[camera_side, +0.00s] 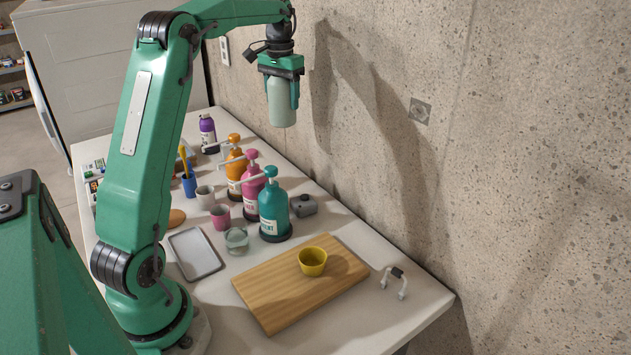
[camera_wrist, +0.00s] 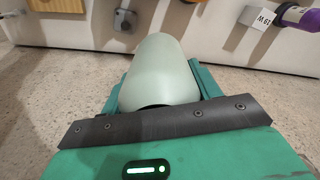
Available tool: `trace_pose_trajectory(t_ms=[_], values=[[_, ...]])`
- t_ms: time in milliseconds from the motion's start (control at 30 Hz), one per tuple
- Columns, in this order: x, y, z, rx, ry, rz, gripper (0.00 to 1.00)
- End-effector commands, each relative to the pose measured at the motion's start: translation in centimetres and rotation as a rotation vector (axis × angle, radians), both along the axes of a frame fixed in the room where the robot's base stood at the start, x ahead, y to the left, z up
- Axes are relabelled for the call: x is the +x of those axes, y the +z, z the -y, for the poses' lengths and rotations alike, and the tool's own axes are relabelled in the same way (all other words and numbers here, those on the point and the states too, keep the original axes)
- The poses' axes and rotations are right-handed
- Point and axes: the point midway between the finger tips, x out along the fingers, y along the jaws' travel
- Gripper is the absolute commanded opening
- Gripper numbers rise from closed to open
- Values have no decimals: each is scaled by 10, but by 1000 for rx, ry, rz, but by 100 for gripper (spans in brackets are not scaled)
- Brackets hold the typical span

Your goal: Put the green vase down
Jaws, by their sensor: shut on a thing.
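The green vase (camera_side: 281,110) is pale green and smooth, and it hangs upright in my gripper (camera_side: 281,96), high above the back part of the table, near the concrete wall. My gripper is shut on it, with a finger along each side. In the wrist view the vase (camera_wrist: 160,72) sits between the green fingers of my gripper (camera_wrist: 160,88), and its near end is hidden by the gripper's dark edge. Nothing touches the vase from below.
The white table (camera_side: 410,325) holds a wooden board (camera_side: 270,300) with a yellow bowl (camera_side: 312,262), a grey tray (camera_side: 194,254), several pump bottles (camera_side: 274,207), cups (camera_side: 221,215) and a purple bottle (camera_side: 208,134). The concrete wall (camera_side: 520,150) runs close along the table's right side.

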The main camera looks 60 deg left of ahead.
Motion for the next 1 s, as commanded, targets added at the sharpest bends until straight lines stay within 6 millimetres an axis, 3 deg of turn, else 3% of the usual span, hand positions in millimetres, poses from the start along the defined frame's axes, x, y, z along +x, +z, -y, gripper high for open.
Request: trace_pose_trajectory(t_ms=[300,500,800,1000], values=[[-56,0,-90,1,-49,1,28],[-93,0,-131,1,-82,0,28],[-135,0,-171,2,-115,-1,28],[-133,-30,-168,-2,-120,-3,28]])
